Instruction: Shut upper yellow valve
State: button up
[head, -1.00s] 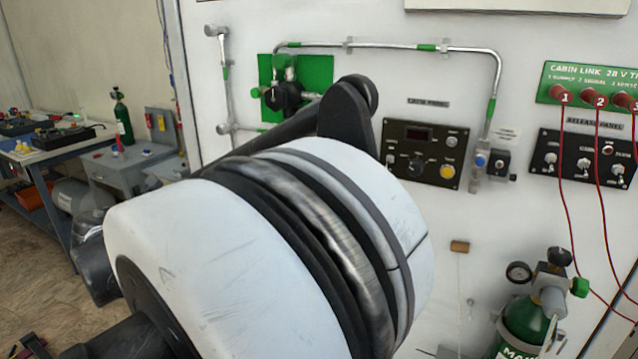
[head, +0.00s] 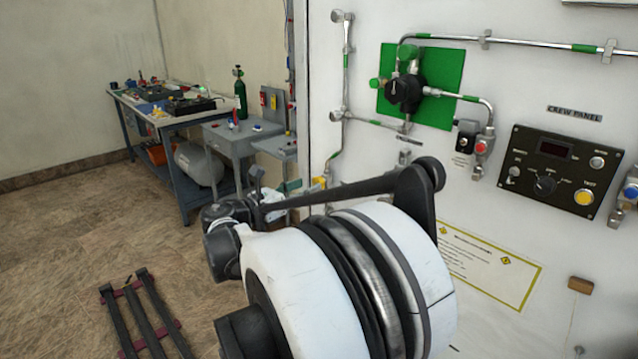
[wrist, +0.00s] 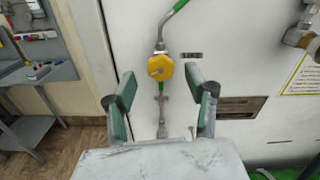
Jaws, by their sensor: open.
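The yellow valve (wrist: 160,67) is a hexagonal knob on a vertical pipe on the white panel, in the upper middle of the wrist view. A small yellow patch at the panel's left edge in the head view looks like the same valve (head: 318,182). My gripper (wrist: 161,88) is open, with one green-padded finger at each side below the knob in the picture. The knob shows between and beyond the fingertips, with nothing held. I cannot tell the remaining depth to it. In the head view my arm hides most of my gripper.
A green-tipped pipe (wrist: 178,12) rises right from the valve, and a fitting (wrist: 162,105) hangs below it. A grey side table (head: 240,132) and workbench (head: 165,110) stand left. The crew panel (head: 555,172) is at right.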

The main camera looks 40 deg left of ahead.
aim_at(316, 182)
jog(key=shift+w+d, duration=0.2)
jog(key=shift+w, duration=1.05)
jog(key=shift+w+d, duration=0.2)
jog(key=shift+w, duration=1.05)
jog(key=shift+c, duration=0.5)
